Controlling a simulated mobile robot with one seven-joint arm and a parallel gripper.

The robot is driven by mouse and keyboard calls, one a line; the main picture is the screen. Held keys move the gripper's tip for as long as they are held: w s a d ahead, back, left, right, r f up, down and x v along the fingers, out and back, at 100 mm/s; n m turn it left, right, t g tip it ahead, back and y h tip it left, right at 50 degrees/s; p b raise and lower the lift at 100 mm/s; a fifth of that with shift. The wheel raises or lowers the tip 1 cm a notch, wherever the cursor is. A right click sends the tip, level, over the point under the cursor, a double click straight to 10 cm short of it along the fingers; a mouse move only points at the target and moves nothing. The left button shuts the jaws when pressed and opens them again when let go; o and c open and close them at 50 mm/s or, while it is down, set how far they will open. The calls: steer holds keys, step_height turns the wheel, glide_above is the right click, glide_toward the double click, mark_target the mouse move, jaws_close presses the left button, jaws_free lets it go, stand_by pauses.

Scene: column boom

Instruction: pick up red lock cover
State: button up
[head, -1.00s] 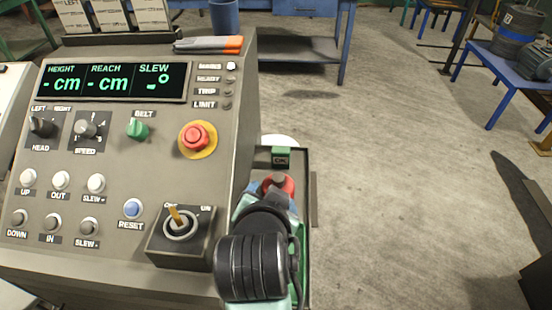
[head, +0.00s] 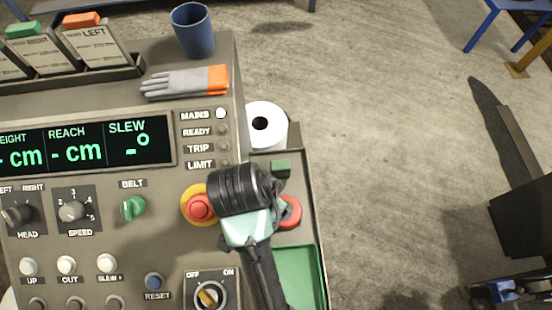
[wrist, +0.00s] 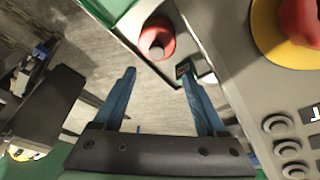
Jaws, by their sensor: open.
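The red lock cover (head: 290,212) is a round red piece in the side tray right of the console, partly hidden behind my wrist in the head view. In the wrist view the red lock cover (wrist: 150,36) shows a grey round centre and lies beyond my fingertips, near the top middle. The fingers appear apart from the cover. In the head view my wrist hides most of the gripper.
A red stop button on a yellow ring (head: 188,204) sits on the console close left of my wrist. A small green block (head: 281,168) and a white roll (head: 268,124) are beyond the cover. A green tray (head: 302,270) lies nearer. Open floor is to the right.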

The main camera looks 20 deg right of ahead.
glide_toward(295, 207)
steer(key=shift+w+a+f, duration=0.15)
steer(key=shift+a+f, duration=0.1)
steer(key=shift+a, duration=0.35)
steer(key=shift+w+a+f, duration=0.15)
steer(key=shift+a+f, duration=0.15)
steer(key=shift+a, duration=0.35)
steer(key=shift+d+p+x, duration=0.15)
steer(key=shift+p+x, duration=0.2)
steer(key=shift+x, duration=1.05)
steer(key=shift+d+p+x, duration=0.15)
steer(key=shift+p+x, duration=0.15)
steer(key=shift+x, duration=1.15)
steer(key=shift+s+r, duration=0.1)
jaws_close()
